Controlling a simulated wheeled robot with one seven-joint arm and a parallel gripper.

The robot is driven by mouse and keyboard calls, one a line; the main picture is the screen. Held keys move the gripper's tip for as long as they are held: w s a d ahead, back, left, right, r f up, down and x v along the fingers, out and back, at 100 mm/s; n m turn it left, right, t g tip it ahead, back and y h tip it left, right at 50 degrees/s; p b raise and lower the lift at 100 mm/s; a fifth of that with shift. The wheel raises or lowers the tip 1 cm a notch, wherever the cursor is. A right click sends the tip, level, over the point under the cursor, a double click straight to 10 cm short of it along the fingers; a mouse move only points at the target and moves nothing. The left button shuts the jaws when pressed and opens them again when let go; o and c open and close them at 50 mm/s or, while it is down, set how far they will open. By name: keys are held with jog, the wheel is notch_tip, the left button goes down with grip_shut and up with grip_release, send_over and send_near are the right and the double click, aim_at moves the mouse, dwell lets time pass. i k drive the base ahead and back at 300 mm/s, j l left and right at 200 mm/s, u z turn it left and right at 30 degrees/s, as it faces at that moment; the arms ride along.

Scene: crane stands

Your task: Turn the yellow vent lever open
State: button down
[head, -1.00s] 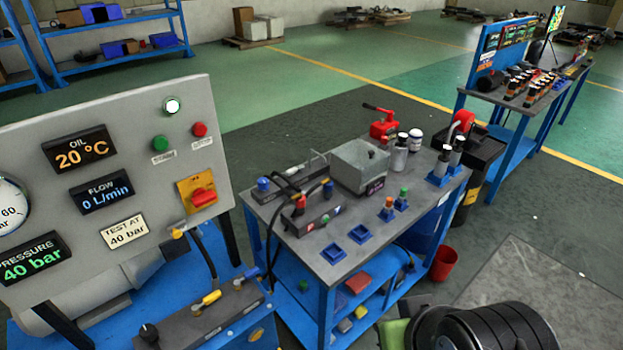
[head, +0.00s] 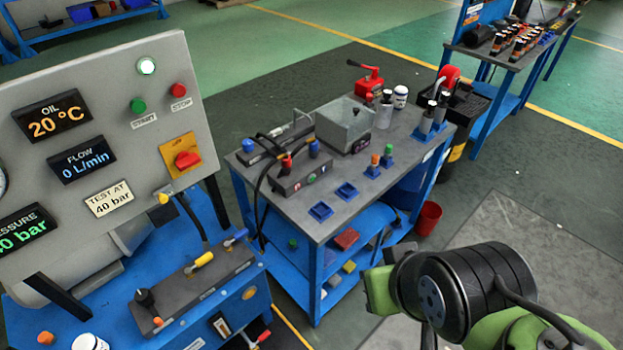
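The yellow lever (head: 199,262) sits on top of the dark valve block (head: 190,290) on the blue test stand, at lower left in the head view. It lies tilted, with its outer end up and to the right. A blue lever (head: 236,237) is to its right on the same block, and a black knob (head: 144,297) to its left. My black and green arm shows at the lower right, well apart from the levers. My gripper is not in view.
The grey panel (head: 100,150) with displays, green and red buttons and a red switch (head: 187,160) rises behind the block. A workbench (head: 375,195) with tools and a grey box stands right of it. A red bin (head: 428,218) is on the floor. Floor in front of the bench is clear.

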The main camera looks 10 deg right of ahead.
aim_at(199, 263)
jog(key=l+u, duration=0.2)
jog(key=u, duration=0.2)
jog(key=i+l+u, duration=0.1)
jog(key=l+u, duration=0.15)
jog(key=u, duration=0.15)
jog(key=l+u, duration=0.2)
jog(key=u, duration=0.25)
jog(key=l+u, duration=0.25)
jog(key=u, duration=0.15)
jog(key=l+u, duration=0.2)
jog(key=u, duration=0.2)
jog(key=l+u, duration=0.25)
jog(key=u, duration=0.25)
jog(key=l+u, duration=0.25)
jog(key=u, duration=0.25)
jog(key=k+l+u, duration=0.1)
jog(key=u, duration=0.4)
jog(key=l, duration=0.1)
